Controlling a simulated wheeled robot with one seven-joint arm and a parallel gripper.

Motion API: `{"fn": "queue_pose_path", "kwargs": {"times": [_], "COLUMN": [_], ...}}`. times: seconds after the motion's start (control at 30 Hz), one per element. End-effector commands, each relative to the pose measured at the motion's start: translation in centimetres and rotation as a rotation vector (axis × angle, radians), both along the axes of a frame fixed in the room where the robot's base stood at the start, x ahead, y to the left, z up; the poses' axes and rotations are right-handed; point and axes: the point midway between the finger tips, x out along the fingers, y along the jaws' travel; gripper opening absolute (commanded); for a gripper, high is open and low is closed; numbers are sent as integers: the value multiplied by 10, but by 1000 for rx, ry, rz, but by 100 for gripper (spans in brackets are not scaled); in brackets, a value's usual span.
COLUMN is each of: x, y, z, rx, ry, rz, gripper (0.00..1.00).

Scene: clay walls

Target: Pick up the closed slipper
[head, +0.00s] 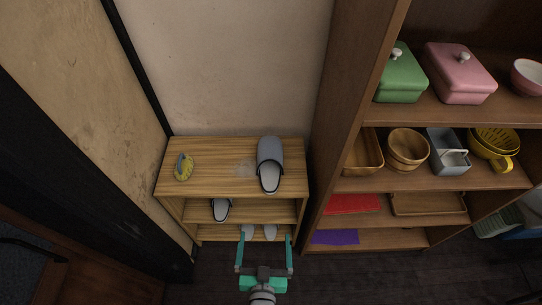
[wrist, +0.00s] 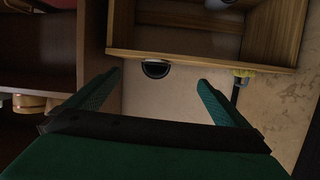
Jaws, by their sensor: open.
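A grey closed-toe slipper (head: 270,152) lies on the top board of a small wooden rack, right of its middle, its pale opening facing the front. In the wrist view its dark rounded end (wrist: 155,69) shows just past the rack's edge, between the fingers but beyond them. My gripper (head: 264,239) is open and empty, in front of the rack and lower in the picture than the slipper. Its teal fingers (wrist: 159,80) also show spread in the wrist view. Another slipper (head: 221,210) sits on the middle shelf. More pale footwear (head: 269,232) is partly hidden behind my gripper.
The rack's top board (head: 215,170) also holds a yellow-and-grey object (head: 184,166) at the left. A tall brown shelf (head: 345,120) with boxes and bowls stands close on the right. A wall is behind the rack. Dark floor lies in front.

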Motion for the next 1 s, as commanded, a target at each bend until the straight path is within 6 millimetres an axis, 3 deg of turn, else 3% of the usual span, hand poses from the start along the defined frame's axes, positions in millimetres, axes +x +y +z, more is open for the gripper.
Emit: {"fn": "queue_pose_path", "kwargs": {"times": [0.03, 0.3, 0.5, 0.7, 1.0], "x": [23, 130, 191, 219, 256], "y": [0, -4, -13, -17, -18], "z": [-2, -8, 0, 6, -5], "rx": [1, -11, -31, -45, -46], "ry": [-4, 25, 46, 57, 60], "rz": [0, 16, 31, 38, 40], "gripper": [100, 100, 100, 100, 100]}}
